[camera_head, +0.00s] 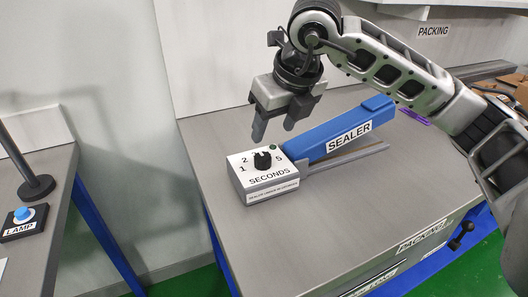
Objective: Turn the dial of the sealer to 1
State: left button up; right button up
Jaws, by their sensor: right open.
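The sealer (352,129) is a blue bar with a pale control box (268,186) at its left end, on the grey bench. A black dial (262,160) sits on top of the box, with the marks 1, 2 and 5 readable around it and the word SECONDS below. Another mark behind the dial is partly hidden. I cannot tell exactly which mark the dial points at. My right gripper (273,131) is open and empty, pointing down above and just behind the dial, apart from it. My left gripper is out of view.
The grey packing bench (341,213) is mostly clear in front of the sealer. A purple item (414,116) and cardboard boxes (513,84) lie at the back right. A separate table at the left holds a blue lamp button (22,214) and a black stand (33,187).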

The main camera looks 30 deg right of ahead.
aim_at(263, 156)
jog(key=x, duration=0.9)
jog(key=c, duration=1)
